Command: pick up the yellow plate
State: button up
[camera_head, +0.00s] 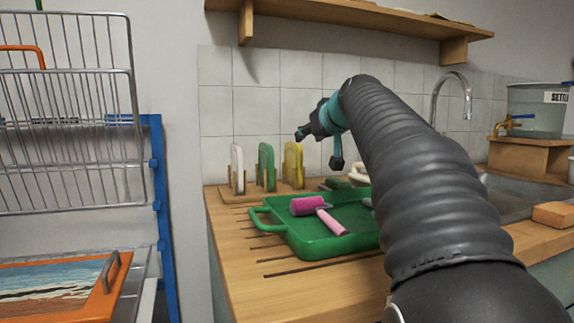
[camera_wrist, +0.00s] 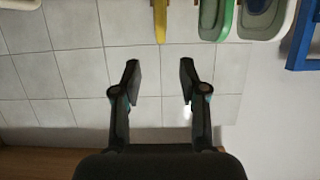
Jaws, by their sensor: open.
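The yellow plate (camera_head: 293,165) stands on edge in a wooden rack on the counter, at the right end of a row of three plates. In the wrist view its narrow edge (camera_wrist: 160,22) shows at the top, in line with the gap between my fingers. My gripper (camera_head: 318,149) is open and empty, up and to the right of the yellow plate in the head view. Its two fingers also show in the wrist view (camera_wrist: 159,70), apart from the plate. The plate's lower edge is partly hidden by the rack.
A green plate (camera_head: 266,160) and a white plate (camera_head: 237,165) stand left of the yellow one. A green tray (camera_head: 300,243) with a pink roller (camera_head: 308,205) lies in front. A tiled wall (camera_head: 218,110) is close behind, and a wooden shelf (camera_head: 350,18) hangs above.

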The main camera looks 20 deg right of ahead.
aim_at(293, 144)
jog(key=x, duration=0.7)
jog(key=shift+p, duration=0.3)
jog(key=shift+r+p+x, duration=0.2)
jog(key=shift+p+x, duration=0.1)
jog(key=shift+x, duration=1)
jog(key=shift+r+p+x, duration=0.2)
jog(key=shift+p+x, duration=0.1)
jog(key=shift+x, duration=1)
jog(key=shift+a, duration=0.1)
grip_shut()
